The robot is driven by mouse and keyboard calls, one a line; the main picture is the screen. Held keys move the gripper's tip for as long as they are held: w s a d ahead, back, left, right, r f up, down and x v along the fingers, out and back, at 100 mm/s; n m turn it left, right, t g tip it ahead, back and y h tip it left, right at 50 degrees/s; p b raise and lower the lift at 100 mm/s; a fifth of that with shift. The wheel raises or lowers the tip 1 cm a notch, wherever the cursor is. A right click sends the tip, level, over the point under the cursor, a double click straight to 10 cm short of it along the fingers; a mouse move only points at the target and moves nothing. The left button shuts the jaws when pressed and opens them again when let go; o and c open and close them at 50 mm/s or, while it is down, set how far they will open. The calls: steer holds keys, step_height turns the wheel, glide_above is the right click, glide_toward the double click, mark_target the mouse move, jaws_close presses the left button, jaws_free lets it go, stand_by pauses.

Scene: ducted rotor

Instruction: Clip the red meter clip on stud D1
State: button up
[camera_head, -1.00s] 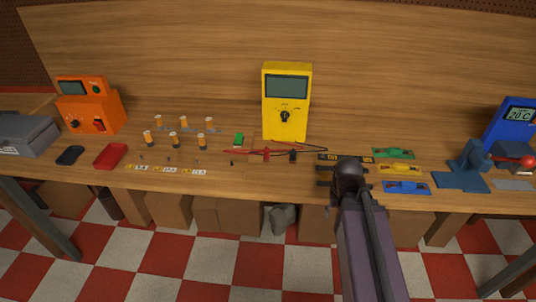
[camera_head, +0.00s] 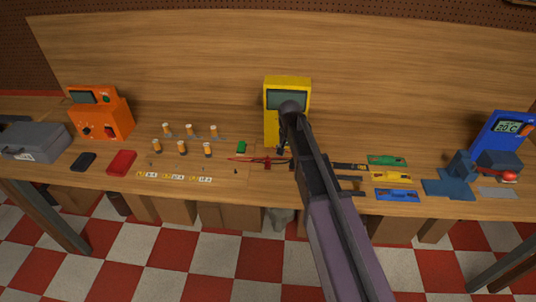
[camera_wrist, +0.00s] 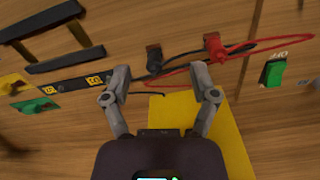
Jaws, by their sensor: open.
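The red meter clip (camera_head: 267,161) lies on the bench in front of the yellow meter (camera_head: 273,120), joined to a red lead. In the wrist view the red clip (camera_wrist: 214,47) is just beyond the right fingertip of my gripper (camera_wrist: 160,70). My gripper is open and empty. The black clip (camera_wrist: 153,58) lies between and beyond the fingertips. A dark strip with yellow labels (camera_wrist: 75,83) is left of my gripper in the wrist view; its lettering and studs are too small to make out. In the head view my arm hides the gripper and part of the meter.
A green switch (camera_wrist: 274,72) is right of the red clip in the wrist view. Several orange-topped cylinders (camera_head: 182,148) stand left of the meter. Green, yellow and blue plates (camera_head: 396,195) lie to the right, near a blue stand (camera_head: 450,186). Leads curve across the bench by the clips.

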step_height(320, 180, up, 4)
steer(key=m+p, duration=0.1)
steer(key=p, duration=0.2)
glide_above(268, 159)
steer(key=shift+w+f, duration=0.1)
steer(key=shift+w, duration=0.15)
steer(key=shift+b, duration=0.3)
step_height(268, 159, down, 9)
steer(key=b, duration=0.8)
steer(key=shift+r, duration=0.2)
steer(key=shift+f+b, duration=0.1)
steer(key=shift+b, duration=0.25)
steer(key=shift+s+f+b, duration=0.1)
steer(key=shift+f+b, duration=2.4)
jaws_close()
